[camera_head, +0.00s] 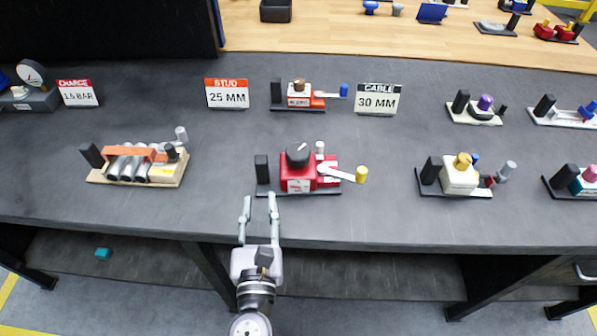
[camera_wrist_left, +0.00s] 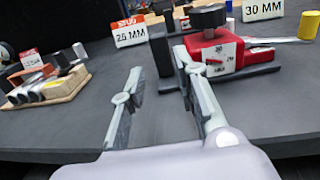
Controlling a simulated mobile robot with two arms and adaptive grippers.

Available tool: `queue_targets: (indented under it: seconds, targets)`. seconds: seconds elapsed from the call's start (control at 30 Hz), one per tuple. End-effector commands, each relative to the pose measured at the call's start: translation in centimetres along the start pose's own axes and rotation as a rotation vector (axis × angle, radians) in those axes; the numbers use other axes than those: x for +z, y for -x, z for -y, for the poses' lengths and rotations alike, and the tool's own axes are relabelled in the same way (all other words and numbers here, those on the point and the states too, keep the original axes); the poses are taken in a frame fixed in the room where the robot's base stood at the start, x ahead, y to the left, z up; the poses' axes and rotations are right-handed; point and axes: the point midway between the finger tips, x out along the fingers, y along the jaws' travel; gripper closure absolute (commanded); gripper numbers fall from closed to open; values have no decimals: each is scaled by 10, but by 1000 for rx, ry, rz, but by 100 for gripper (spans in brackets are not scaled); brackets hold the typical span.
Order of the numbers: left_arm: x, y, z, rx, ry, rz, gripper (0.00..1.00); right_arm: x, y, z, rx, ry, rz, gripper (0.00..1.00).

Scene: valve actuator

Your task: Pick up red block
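The red block (camera_head: 297,184) sits on a dark base plate near the table's front edge, with a black knob on top and a white lever with a yellow end on its right. A black upright post stands at the plate's left end. The red block also shows in the left wrist view (camera_wrist_left: 218,58), upper right. My left gripper (camera_head: 259,201) is open and empty at the front edge, in front of and left of the block. In the left wrist view its fingers (camera_wrist_left: 155,75) are spread apart, the right finger close to the post. My right gripper is not in view.
A wooden-based device with grey cylinders (camera_head: 134,168) stands to the left. A white block device (camera_head: 459,179) stands to the right. Sign cards (camera_head: 227,93) and a smaller device (camera_head: 299,95) are behind. Bare dark tabletop (camera_head: 225,150) lies left of the block.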

Motion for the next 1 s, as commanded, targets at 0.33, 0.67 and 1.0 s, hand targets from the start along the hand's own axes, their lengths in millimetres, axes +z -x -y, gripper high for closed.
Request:
queue_targets:
  seconds: [0.33, 0.67, 1.0]
  targets:
    - [-2, -53, -1, 5, 8, -4, 72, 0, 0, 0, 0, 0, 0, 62]
    - [-1, -85, -1, 4, 6, -3, 72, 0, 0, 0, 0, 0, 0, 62]
    - [-3, -117, -1, 4, 6, -7, 72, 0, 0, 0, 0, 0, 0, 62]
